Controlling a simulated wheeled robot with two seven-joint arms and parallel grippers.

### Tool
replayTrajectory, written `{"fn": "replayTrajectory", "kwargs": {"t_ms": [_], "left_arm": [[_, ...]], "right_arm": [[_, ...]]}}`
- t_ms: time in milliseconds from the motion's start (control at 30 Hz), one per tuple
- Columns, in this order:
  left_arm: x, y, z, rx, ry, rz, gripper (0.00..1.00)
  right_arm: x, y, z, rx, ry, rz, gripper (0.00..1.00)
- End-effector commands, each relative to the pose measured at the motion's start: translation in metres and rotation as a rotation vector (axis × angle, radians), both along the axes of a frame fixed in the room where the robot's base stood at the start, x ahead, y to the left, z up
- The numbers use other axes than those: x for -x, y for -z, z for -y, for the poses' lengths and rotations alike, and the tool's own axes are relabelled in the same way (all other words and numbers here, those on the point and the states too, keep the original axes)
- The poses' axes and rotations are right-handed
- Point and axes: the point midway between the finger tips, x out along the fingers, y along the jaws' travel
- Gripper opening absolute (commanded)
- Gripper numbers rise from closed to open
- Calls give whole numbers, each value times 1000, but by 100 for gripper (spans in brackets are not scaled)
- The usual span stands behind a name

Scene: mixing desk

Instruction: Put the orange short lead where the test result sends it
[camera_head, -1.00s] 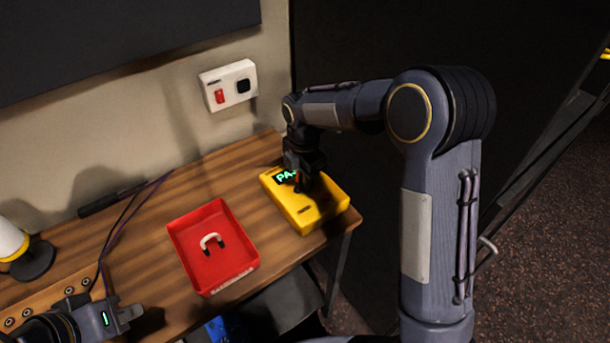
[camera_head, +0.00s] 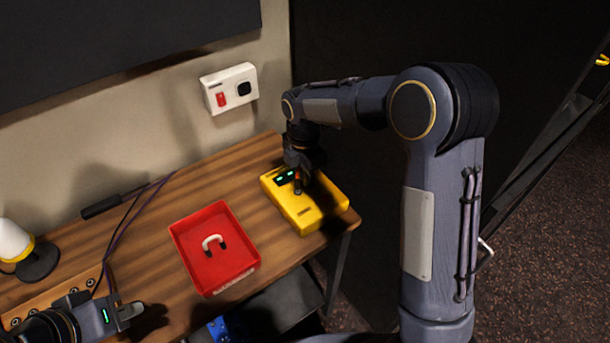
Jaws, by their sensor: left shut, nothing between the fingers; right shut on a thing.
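The yellow tester (camera_head: 325,205) sits at the right end of the wooden desk. Its dark display (camera_head: 286,176) shows small green marks, partly hidden by my gripper. My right gripper (camera_head: 299,172) is over the tester, pointing down, shut on the orange short lead (camera_head: 298,178). Only a small orange and dark part of the lead shows below the fingers; whether it touches the tester I cannot tell. A red tray (camera_head: 232,279) left of the tester holds a white short lead (camera_head: 214,242) with dark ends. My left gripper (camera_head: 128,312) is shut and empty at the lower left.
A white wall box (camera_head: 229,88) with a red switch is above the desk. A white and yellow lamp-like object (camera_head: 18,245) stands at the left, near a strip of sockets (camera_head: 90,283) and dark cables (camera_head: 125,215). A blue object (camera_head: 218,328) shows below the desk edge.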

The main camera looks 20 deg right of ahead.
Motion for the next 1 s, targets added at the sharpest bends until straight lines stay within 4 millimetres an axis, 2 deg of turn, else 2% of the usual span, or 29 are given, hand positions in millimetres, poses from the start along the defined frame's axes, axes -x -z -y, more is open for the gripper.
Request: {"fn": "replayTrajectory", "kwargs": {"t_ms": [1000], "left_arm": [[0, -30, 0, 0, 0, 0, 0]], "right_arm": [[0, -39, 0, 0, 1, 1, 0]]}}
